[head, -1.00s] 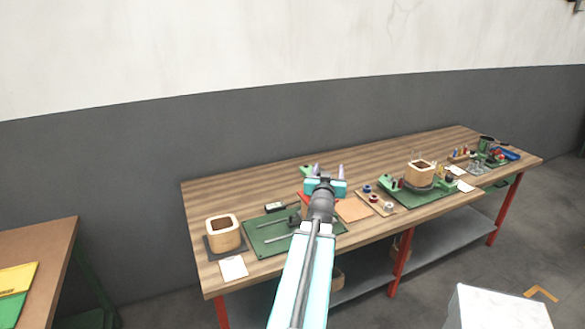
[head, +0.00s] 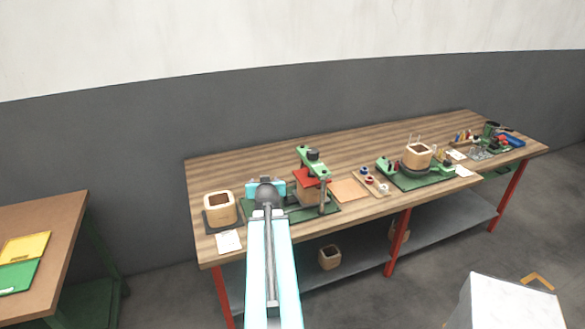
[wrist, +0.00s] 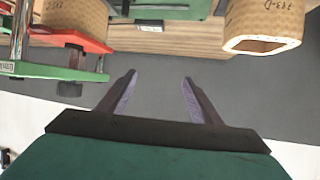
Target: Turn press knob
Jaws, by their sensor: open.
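The press is a green frame (head: 300,158) with a dark round knob (head: 313,154) on its top beam, in the head view. A red plate (head: 312,176) sits under the beam, above a wooden coil form (head: 306,194). The upside-down wrist view shows the press at left, with the knob (wrist: 70,89) below the green beam (wrist: 45,72). My gripper (wrist: 160,75) is open and empty, pointing towards the grey wall. In the head view my gripper (head: 265,188) is left of the press, apart from the knob, its fingers hidden by my arm.
A square wooden coil form (head: 220,208) stands left on a dark pad, and it also shows at right in the wrist view (wrist: 262,25). A white paper (head: 228,242) lies in front of it. Another coil form (head: 418,156) stands right. Wall (head: 130,145) behind.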

